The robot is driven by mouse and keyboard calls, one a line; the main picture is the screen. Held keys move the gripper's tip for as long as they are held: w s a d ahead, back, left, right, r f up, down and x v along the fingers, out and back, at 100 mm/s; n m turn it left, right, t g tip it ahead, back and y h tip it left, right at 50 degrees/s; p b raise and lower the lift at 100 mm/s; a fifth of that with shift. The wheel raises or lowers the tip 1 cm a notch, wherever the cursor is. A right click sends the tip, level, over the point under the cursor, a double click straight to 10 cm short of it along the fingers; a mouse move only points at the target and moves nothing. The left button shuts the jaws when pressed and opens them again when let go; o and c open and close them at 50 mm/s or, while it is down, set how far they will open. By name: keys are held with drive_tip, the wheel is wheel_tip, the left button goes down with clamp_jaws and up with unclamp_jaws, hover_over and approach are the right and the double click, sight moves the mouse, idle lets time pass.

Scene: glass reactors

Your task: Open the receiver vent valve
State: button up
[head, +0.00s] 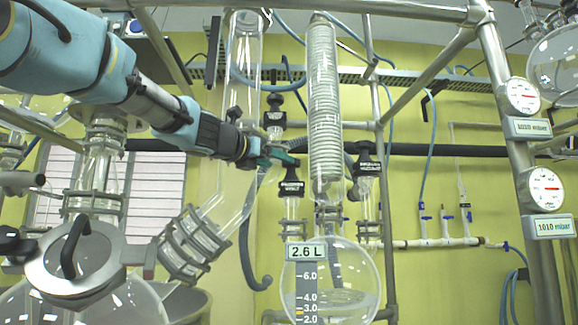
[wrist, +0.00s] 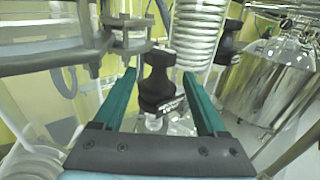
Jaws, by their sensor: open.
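Black valve knobs with small, unreadable labels stand on glass stems around the receiver flask. One black knob (head: 291,187) is left of the coiled condenser, and another black knob (head: 367,168) is right of it. I cannot tell from the labels which is the receiver vent valve. My gripper (head: 284,157) has green fingers and appears just above the left knob in the head view. In the wrist view my gripper (wrist: 158,77) is open, with a black knob (wrist: 157,88) seen between its fingers and no clear contact. The round receiver flask (head: 345,270) holds some liquid.
The coiled condenser (head: 324,110) rises close to the right of my gripper. A further black knob (head: 275,118) is above it. A slanted glass tube (head: 205,228) lies at lower left. Metal frame poles (head: 520,150) with two gauges stand at right.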

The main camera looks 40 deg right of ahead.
sight(286, 165)
drive_tip(key=p+x, duration=0.2)
drive_tip(key=x, duration=0.5)
drive_tip(key=shift+d, duration=0.2)
drive_tip(key=c, duration=1.1)
